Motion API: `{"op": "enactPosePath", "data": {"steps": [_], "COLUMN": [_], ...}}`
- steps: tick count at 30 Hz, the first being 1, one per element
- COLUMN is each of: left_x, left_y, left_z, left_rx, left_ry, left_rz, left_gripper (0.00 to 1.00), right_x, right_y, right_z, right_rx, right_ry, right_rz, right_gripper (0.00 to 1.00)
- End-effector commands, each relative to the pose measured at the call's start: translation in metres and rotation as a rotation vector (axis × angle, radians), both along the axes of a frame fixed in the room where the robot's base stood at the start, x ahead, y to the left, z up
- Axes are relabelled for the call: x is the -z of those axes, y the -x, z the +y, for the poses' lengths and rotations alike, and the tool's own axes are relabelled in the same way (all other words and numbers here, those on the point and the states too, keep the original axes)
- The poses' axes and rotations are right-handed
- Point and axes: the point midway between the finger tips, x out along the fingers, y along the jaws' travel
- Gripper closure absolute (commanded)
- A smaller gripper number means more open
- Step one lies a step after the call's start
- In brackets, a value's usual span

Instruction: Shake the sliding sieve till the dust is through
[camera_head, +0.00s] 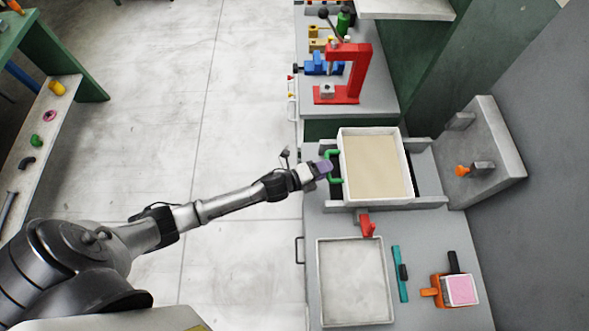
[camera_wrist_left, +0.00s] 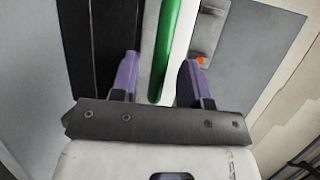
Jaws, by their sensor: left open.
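The sliding sieve (camera_head: 370,131) is a white rectangular frame on grey rails, with an even beige layer (camera_head: 375,168) of dust inside. A green handle (camera_head: 333,153) sticks out from its left side. My left gripper (camera_head: 325,168), with purple fingers, is at this handle. In the left wrist view the green handle (camera_wrist_left: 167,45) runs between the two spread fingers of the gripper (camera_wrist_left: 159,75), apart from both as far as I can tell. What lies under the sieve is hidden. My right gripper is not in view.
A shallow grey-white tray (camera_head: 391,280) stands in front of the sieve, with a red clamp (camera_head: 367,226) between them. A teal tool (camera_head: 399,270) and a pink block (camera_head: 460,290) lie to its right. A red press (camera_head: 358,75) stands behind. The floor at left is clear.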

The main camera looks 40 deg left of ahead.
Motion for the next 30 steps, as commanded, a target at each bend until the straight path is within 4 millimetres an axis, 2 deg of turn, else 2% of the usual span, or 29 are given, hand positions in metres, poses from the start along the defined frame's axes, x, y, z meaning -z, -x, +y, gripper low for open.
{"op": "enactPosePath", "data": {"steps": [9,15,22,30], "left_x": [-0.010,-0.016,-0.020,-0.021], "left_y": [0.059,0.086,0.102,0.105], "left_z": [0.027,0.040,0.048,0.050], "left_rx": [0.002,0.001,0.001,0.001], "left_ry": [-0.002,0.000,0.001,0.000], "left_rz": [0.002,0.002,0.001,0.000], "left_gripper": [0.58,0.58,0.58,0.58], "right_x": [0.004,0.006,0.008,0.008], "right_y": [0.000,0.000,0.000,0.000], "right_z": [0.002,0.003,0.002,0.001], "right_rx": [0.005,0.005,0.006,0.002], "right_ry": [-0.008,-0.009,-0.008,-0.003], "right_rz": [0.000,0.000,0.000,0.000], "right_gripper": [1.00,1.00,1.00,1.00]}}
